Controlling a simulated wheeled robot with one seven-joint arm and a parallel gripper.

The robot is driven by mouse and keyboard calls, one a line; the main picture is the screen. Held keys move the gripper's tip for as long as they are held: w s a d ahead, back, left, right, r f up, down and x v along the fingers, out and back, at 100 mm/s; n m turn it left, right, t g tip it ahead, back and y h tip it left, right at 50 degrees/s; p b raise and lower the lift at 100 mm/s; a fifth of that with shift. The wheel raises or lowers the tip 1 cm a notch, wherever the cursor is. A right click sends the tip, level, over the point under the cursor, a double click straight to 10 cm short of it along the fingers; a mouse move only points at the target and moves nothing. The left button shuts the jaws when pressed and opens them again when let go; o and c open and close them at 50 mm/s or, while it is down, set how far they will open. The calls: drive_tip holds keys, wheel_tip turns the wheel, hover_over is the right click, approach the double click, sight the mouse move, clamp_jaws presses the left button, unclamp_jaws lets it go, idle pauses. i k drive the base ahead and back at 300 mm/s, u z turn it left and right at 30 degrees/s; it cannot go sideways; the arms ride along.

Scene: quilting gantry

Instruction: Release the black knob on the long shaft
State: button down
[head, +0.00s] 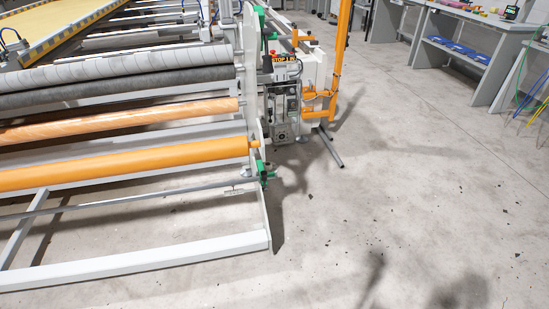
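A long thin grey shaft (130,198) runs along the low front of the quilting gantry, below the yellow-orange roller. Its right end meets a green bracket (263,171) on the white end frame. Small dark parts sit at this bracket, but they are too small to tell which is the black knob or how it is set. A small pale tag or plate shows on the shaft near that end. My gripper is not in view.
Orange (120,122) and yellow-orange (125,163) rollers lie above the shaft. A white lower beam (140,260) crosses in front at floor level. A control unit (285,105) and orange post (341,50) stand behind the end frame. The concrete floor (410,190) to the right is clear.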

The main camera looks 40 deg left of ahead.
sight(263, 173)
drive_tip(key=u, duration=0.3)
drive_tip(key=i, duration=1.45)
drive_tip(key=u, duration=1.1)
drive_tip(key=i, duration=0.95)
drive_tip(key=u, duration=0.8)
drive_tip(key=i, duration=0.3)
drive_tip(key=u, duration=0.1)
